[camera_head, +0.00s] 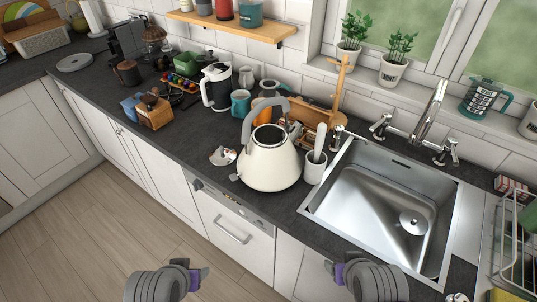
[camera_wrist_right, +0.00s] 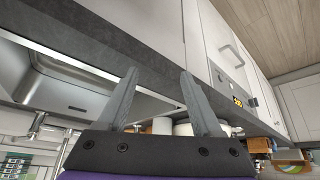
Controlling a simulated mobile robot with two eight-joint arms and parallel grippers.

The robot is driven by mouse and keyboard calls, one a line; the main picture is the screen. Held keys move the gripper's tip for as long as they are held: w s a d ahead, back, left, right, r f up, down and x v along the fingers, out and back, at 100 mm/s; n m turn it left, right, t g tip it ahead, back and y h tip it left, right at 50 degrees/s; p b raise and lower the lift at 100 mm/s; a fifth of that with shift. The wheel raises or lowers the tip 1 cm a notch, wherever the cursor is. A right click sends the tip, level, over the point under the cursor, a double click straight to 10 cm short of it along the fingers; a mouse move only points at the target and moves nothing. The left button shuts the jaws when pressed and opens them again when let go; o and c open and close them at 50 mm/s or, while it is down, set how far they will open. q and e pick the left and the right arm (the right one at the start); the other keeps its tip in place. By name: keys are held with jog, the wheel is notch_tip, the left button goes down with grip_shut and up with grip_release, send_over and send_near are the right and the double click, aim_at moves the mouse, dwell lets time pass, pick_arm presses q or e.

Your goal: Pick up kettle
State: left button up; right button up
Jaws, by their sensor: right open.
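The kettle (camera_head: 269,163) is cream white with a grey arched handle and an open dark top. It stands upright on the slate worktop (camera_head: 190,139), left of the sink. My left gripper (camera_head: 203,277) is low in the head view, in front of the counter and apart from the kettle; its jaw gap cannot be made out. My right gripper (camera_head: 331,269) is also low, below and right of the kettle. In the right wrist view its two fingers (camera_wrist_right: 159,76) are spread with nothing between them.
A white cup (camera_head: 315,170) with a utensil stands close right of the kettle. A wooden rack (camera_head: 320,117) and teal mug (camera_head: 240,103) are behind it. Small pale pieces (camera_head: 222,156) lie to its left. The steel sink (camera_head: 385,205) is at right. Free worktop lies front left.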

jog(key=w+r+t, duration=0.1)
jog(key=w, duration=0.1)
jog(key=w+r+t+h, duration=0.1)
jog(key=w, duration=0.2)
jog(key=w+d+r+t+b, duration=0.1)
jog(key=w+r, duration=0.1)
jog(key=w, duration=0.1)
jog(key=shift+d, duration=0.1)
jog(key=w+a+r+t+b, duration=0.1)
jog(key=w+r+t, duration=0.25)
jog(key=w, duration=0.25)
jog(key=n+t+y+b, duration=0.3)
jog(key=n+y, duration=0.3)
jog(key=y, duration=0.4)
send_near(250, 130)
jog(key=x, duration=0.3)
jog(key=shift+y, duration=0.4)
jog(key=p+x, duration=0.1)
jog(key=x, duration=0.4)
pick_arm(q)
jog(key=f, duration=0.2)
jog(key=s+f+p, duration=0.1)
jog(key=f, duration=0.1)
pick_arm(e)
jog(key=x, duration=0.6)
jog(key=shift+w+f, duration=0.15)
jog(key=shift+f, duration=0.15)
pick_arm(q)
jog(key=shift+s, duration=0.1)
